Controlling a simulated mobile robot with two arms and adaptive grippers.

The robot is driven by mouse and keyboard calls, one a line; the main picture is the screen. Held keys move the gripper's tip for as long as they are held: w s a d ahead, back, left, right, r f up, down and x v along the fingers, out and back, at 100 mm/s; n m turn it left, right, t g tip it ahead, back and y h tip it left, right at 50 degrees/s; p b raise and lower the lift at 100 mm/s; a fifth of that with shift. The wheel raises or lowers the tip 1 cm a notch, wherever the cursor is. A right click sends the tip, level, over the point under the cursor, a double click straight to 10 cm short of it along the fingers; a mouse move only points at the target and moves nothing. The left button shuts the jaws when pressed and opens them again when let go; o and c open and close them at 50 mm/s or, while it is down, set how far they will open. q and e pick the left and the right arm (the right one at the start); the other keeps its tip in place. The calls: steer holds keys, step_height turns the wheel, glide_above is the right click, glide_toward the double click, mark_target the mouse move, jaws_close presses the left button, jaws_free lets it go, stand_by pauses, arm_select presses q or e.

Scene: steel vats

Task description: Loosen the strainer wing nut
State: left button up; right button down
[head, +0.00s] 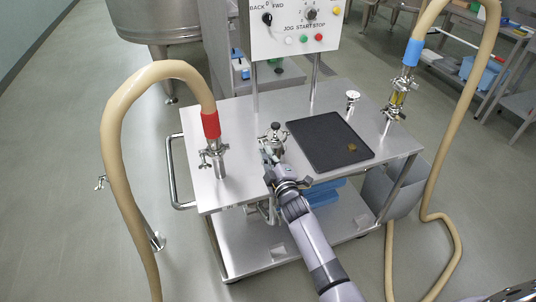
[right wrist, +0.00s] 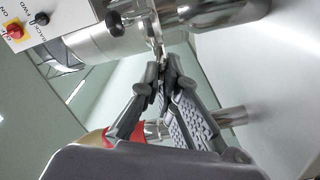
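The strainer (head: 275,138) is a steel fitting with a dark knob on the cart's left half, between the red-cuffed hose and the black mat. My right gripper (head: 268,153) reaches it from the front. In the right wrist view, my right gripper (right wrist: 161,75) has its fingertips close together on a thin metal piece (right wrist: 156,38), which looks like the strainer wing nut. The strainer's steel body (right wrist: 195,12) lies just beyond the fingertips. My left gripper is not in view.
A red-cuffed hose (head: 211,125) stands close on the left. A black mat (head: 318,138) with a small brass piece (head: 352,147) lies right of the strainer. A gauge (head: 352,98) and a blue-cuffed hose (head: 412,54) stand farther right. A control panel (head: 293,26) rises behind.

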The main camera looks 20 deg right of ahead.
steer(key=shift+f, duration=0.1)
steer(key=c, duration=1.8)
jaws_free()
steer(key=s, duration=1.2)
steer(key=shift+d, duration=0.2)
